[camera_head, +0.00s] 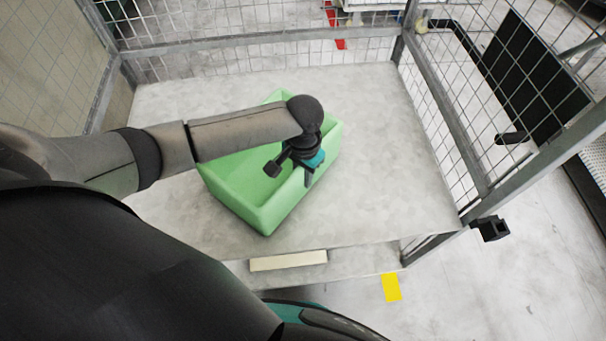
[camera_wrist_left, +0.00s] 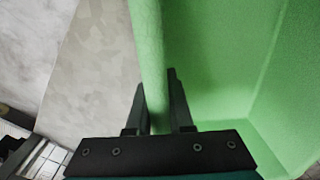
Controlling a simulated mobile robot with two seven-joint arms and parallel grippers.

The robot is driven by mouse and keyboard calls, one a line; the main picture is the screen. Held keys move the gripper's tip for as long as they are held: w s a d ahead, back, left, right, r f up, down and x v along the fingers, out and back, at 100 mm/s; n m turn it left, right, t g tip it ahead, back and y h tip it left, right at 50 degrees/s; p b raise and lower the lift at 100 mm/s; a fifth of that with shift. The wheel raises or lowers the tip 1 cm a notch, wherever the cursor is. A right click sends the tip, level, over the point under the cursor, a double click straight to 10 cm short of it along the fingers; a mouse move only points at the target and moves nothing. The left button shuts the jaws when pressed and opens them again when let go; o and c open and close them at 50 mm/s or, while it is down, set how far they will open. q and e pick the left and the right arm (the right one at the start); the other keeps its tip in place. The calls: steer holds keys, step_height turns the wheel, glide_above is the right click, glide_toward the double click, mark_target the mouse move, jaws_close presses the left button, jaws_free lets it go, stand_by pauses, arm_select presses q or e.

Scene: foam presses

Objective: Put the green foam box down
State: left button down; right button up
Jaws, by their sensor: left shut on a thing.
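The green foam box (camera_head: 250,190) is an open-topped box over the grey shelf surface (camera_head: 390,180) in the head view. I cannot tell whether its base touches the surface. My left arm crosses above it and hides part of its inside. My left gripper (camera_head: 308,178) is shut on the box's right-hand wall. In the left wrist view the fingers (camera_wrist_left: 158,100) stand on either side of the green wall (camera_wrist_left: 148,50), with the box's inside to the right. My right gripper is not in view.
Wire mesh panels with metal frames (camera_head: 440,115) enclose the back and sides of the surface. Bare surface lies right of and behind the box. A pale block (camera_head: 288,261) lies below the front edge. A yellow mark (camera_head: 391,287) is on the lower front right.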

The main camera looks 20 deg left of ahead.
arm_select(q)
steer(key=shift+f, duration=0.15)
steer(key=c, duration=0.8)
jaws_free()
steer(key=shift+r, duration=0.2)
step_height(320, 180, up, 12)
steer(key=shift+r+p, duration=0.1)
steer(key=shift+p, duration=1.15)
